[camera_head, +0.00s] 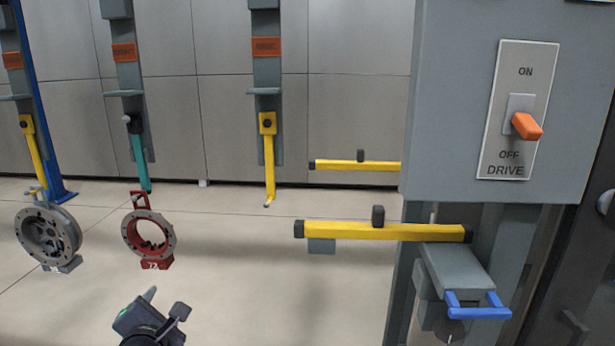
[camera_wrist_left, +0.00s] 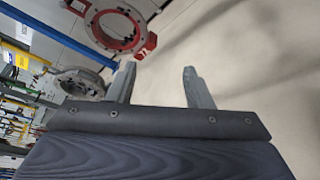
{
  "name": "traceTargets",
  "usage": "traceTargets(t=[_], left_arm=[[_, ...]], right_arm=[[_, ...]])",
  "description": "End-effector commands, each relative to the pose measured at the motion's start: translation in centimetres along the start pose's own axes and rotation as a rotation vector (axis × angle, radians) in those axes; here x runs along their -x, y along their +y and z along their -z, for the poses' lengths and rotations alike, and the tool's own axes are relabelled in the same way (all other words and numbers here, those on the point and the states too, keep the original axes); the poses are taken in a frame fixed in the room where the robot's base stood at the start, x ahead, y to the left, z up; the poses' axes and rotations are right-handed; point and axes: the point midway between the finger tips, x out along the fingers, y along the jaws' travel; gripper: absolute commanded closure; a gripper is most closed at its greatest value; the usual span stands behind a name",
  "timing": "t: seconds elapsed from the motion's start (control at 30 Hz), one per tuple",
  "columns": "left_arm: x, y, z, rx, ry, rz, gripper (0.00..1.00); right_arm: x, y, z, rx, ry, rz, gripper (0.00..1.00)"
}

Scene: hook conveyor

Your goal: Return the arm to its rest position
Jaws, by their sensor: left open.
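My left gripper (camera_head: 166,302) is low in the head view, left of centre, with its fingers spread and nothing between them. In the left wrist view, my left gripper (camera_wrist_left: 159,72) shows two grey fingers apart over bare floor. A red ring-shaped part (camera_head: 149,236) hangs from a teal hook (camera_head: 140,160) above and behind the gripper in the head view. It also shows in the left wrist view (camera_wrist_left: 118,30), apart from the fingers. My right gripper is in neither view.
A grey round part (camera_head: 48,236) hangs at far left; a yellow hook (camera_head: 269,165) is empty. A cabinet with an orange DRIVE switch (camera_head: 526,126), yellow bars (camera_head: 385,232) and a blue handle (camera_head: 478,312) stands right. Open floor (camera_head: 270,290) lies between.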

Motion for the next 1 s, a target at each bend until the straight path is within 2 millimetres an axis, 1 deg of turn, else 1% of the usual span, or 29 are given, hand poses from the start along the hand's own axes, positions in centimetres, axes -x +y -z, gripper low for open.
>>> traceTargets(t=[0.03,0.17,0.33,0.47,0.53,0.57,0.6,0.67,0.7,0.8,0.9,1.0], left_arm=[[0.5,0.2,-0.4,-0.035,-0.016,0.016,0.54],[1.6,-0.1,-1.3,-0.156,-0.064,0.078,0.54],[4.2,-0.8,-2.5,-0.396,-0.161,0.185,0.54],[7.3,-1.6,-3.1,-0.649,-0.265,0.281,0.54],[9.7,-2.3,-3.0,-0.83,-0.342,0.346,0.54],[10.9,-2.6,-2.9,-0.92,-0.38,0.376,0.54],[12.7,-3.2,-2.5,-1.047,-0.437,0.419,0.54],[15.4,-4.0,-1.5,-1.237,-0.526,0.485,0.54],[17.2,-4.6,-0.8,-1.35,-0.584,0.528,0.54],[20.8,-5.7,1.3,-1.58,-0.713,0.618,0.54],[23.2,-6.4,2.9,-1.722,-0.809,0.681,0.54],[24.6,-6.8,3.8,-1.793,-0.864,0.717,0.54]], right_arm=[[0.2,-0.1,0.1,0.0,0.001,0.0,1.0],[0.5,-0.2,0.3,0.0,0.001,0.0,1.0],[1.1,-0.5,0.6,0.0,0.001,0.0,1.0],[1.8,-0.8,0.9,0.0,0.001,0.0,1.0],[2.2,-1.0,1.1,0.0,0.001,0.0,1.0],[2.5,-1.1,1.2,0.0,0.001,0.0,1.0],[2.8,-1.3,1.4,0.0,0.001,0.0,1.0],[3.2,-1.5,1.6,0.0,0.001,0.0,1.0],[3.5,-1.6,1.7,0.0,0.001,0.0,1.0],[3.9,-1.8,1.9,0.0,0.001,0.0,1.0],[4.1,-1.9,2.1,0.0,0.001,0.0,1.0],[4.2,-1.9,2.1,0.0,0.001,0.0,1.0]])
